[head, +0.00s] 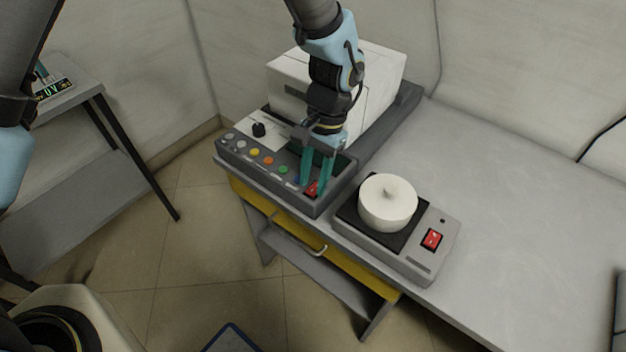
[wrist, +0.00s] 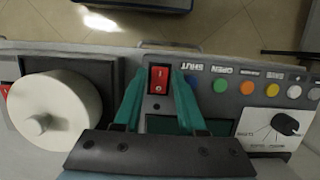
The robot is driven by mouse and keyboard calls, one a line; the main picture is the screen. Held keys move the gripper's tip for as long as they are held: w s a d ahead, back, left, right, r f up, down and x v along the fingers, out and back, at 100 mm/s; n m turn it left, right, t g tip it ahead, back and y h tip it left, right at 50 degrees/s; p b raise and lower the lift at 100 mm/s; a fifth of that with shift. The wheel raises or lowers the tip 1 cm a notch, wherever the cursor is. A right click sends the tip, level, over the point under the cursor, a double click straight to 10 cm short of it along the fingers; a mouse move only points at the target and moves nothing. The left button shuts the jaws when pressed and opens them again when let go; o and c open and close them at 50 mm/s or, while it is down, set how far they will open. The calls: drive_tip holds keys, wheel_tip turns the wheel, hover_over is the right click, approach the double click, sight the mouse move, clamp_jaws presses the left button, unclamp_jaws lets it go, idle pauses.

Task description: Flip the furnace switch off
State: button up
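The furnace is a white box (head: 345,85) on a dark grey base with a sloped control panel. Its red rocker switch (head: 311,188) is at the right end of the panel's button row. In the wrist view the switch (wrist: 159,79) sits upright in the picture in a dark frame; I cannot tell which side is pressed. My gripper (head: 315,184) points down at the panel. Its two teal fingers are apart, with the switch showing between the tips in the wrist view (wrist: 158,76). Nothing is held. Whether the tips touch the panel is unclear.
A hot plate (head: 447,235) with a white lidded pot (head: 387,203) and its own red switch (head: 432,239) stands right of the furnace. Coloured buttons (head: 268,160) and a black knob (head: 258,130) lie to the left.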

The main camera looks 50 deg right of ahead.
drive_tip(key=b+v, duration=0.2)
drive_tip(key=v, duration=0.8)
drive_tip(key=shift+b, duration=0.4)
drive_tip(key=w+a+r+n+h, duration=0.1)
drive_tip(key=w+a+n, duration=0.3)
drive_tip(key=w+a, duration=0.55)
drive_tip(key=w+a+r+n+h, duration=0.1)
drive_tip(key=w+a+r+n, duration=0.15)
drive_tip(key=w+a, duration=0.7)
drive_tip(key=w+a+n, duration=0.2)
drive_tip(key=a+n, duration=0.1)
drive_tip(key=a, duration=0.5)
drive_tip(key=w+a+n+t, duration=0.1)
drive_tip(key=w+a+n, duration=0.2)
drive_tip(key=a, duration=0.5)
drive_tip(key=w+a+n+h, duration=0.1)
drive_tip(key=a+n, duration=0.3)
drive_tip(key=a, duration=0.5)
drive_tip(key=shift+w+t, duration=0.3)
drive_tip(key=shift+w, duration=0.55)
